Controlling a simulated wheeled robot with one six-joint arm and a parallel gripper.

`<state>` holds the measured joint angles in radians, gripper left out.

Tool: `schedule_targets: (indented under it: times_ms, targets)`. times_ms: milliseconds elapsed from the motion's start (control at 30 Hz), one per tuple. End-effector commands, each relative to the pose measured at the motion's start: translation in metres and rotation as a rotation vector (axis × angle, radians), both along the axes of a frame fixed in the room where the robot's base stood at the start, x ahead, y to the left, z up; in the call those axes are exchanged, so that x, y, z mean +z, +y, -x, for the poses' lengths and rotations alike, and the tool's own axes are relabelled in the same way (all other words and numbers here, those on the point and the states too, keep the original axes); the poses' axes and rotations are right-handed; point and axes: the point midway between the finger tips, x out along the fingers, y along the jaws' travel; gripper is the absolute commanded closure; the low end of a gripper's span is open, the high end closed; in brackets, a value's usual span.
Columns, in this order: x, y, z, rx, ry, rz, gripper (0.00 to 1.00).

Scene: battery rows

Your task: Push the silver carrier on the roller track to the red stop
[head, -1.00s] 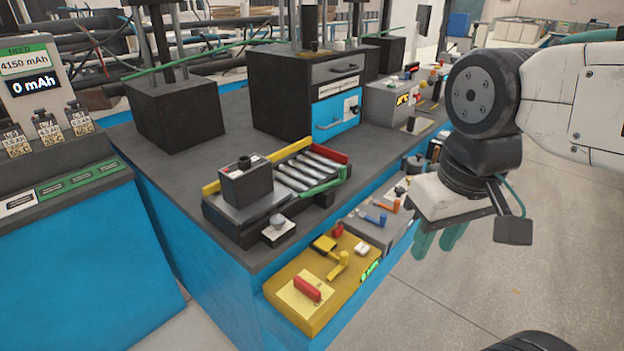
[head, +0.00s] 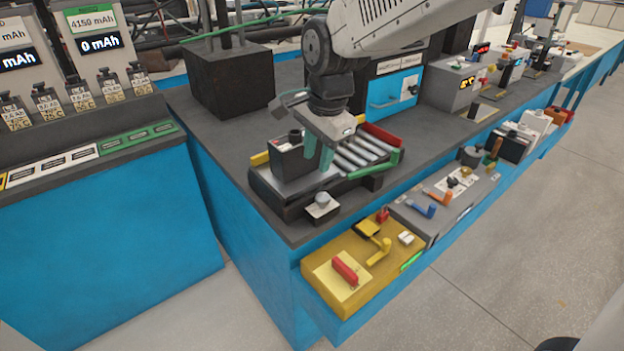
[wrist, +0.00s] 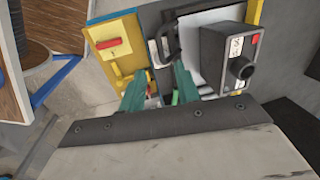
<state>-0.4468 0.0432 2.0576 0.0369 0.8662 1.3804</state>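The silver carrier (wrist: 190,27) shows in the wrist view as a pale plate with a black box (head: 290,160) on it. My gripper (head: 318,160), with green fingers, points down just right of the box, over the track. Contact with the carrier cannot be told.
A yellow control box (head: 340,285) stands lower in front. A dark block (head: 228,85) and a blue-fronted cabinet (head: 394,90) stand behind.

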Motion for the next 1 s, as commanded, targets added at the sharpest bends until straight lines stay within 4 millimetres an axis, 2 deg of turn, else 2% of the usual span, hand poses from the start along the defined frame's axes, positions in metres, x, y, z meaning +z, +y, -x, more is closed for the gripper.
schedule_targets:
  times_ms: [400,500,867,1000]
  targets:
    - [-0.06,0.008,-0.009,-0.007,0.004,0.0,0.67]
    - [-0.069,0.009,-0.01,-0.006,0.003,-0.001,0.67]
    - [-0.075,0.009,-0.012,-0.006,0.001,-0.001,0.67]
    - [-0.075,0.009,-0.012,-0.006,0.001,-0.001,1.0]
